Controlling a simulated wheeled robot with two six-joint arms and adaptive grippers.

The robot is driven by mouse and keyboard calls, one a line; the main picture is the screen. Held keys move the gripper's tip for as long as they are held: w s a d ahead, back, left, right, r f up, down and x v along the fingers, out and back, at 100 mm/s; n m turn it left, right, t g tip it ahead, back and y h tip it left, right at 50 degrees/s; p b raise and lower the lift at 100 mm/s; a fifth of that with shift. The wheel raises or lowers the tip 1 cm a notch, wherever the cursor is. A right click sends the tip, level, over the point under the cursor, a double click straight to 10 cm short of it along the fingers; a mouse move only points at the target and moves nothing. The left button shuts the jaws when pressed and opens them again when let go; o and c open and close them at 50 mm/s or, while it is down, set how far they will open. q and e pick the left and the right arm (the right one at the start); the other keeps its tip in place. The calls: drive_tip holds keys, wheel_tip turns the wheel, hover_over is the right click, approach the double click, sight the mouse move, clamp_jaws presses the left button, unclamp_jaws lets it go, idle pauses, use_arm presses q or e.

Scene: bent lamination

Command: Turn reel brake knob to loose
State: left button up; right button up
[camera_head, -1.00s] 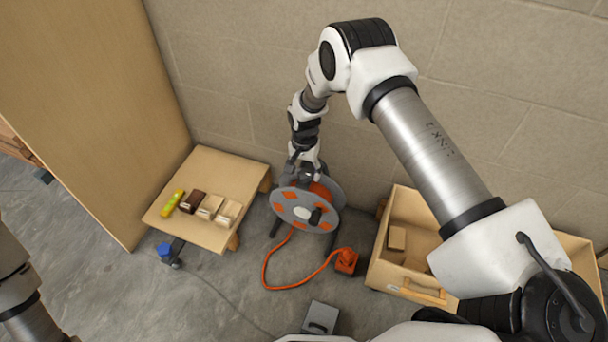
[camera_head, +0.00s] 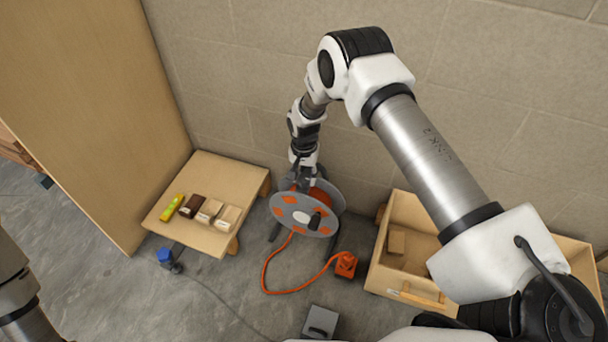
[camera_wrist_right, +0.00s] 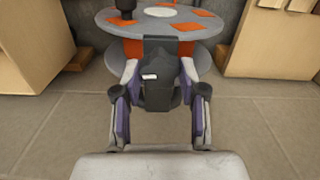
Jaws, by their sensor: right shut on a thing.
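The cable reel (camera_head: 289,218) stands on the floor by the wall, a grey disc with orange patches and a black crank handle. The reel also shows at the top of the right wrist view (camera_wrist_right: 190,25). A dark knob with a white mark (camera_wrist_right: 150,77) sits at the reel's edge, between my right fingers. My right gripper (camera_wrist_right: 158,88) is shut on this knob. In the head view my right gripper (camera_head: 303,179) is at the reel's upper back, and the knob cannot be made out there. My left gripper is out of view; only part of the left arm shows.
A low wooden table (camera_head: 235,175) with several small blocks stands left of the reel. An open wooden box (camera_head: 420,290) stands to the right. An orange cable (camera_head: 266,272) runs over the floor to an orange socket block (camera_head: 345,266). A grey box (camera_head: 320,323) lies in front.

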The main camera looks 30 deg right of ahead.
drive_tip(key=n+p, duration=0.1)
drive_tip(key=n, duration=0.3)
drive_tip(key=shift+n, duration=0.4)
drive_tip(key=n+p, duration=0.1)
drive_tip(key=n, duration=0.9)
drive_tip(key=shift+n, duration=0.4)
drive_tip(key=n, duration=0.5)
drive_tip(key=shift+n, duration=0.3)
drive_tip(key=o, duration=1.1)
drive_tip(key=shift+o, duration=0.2)
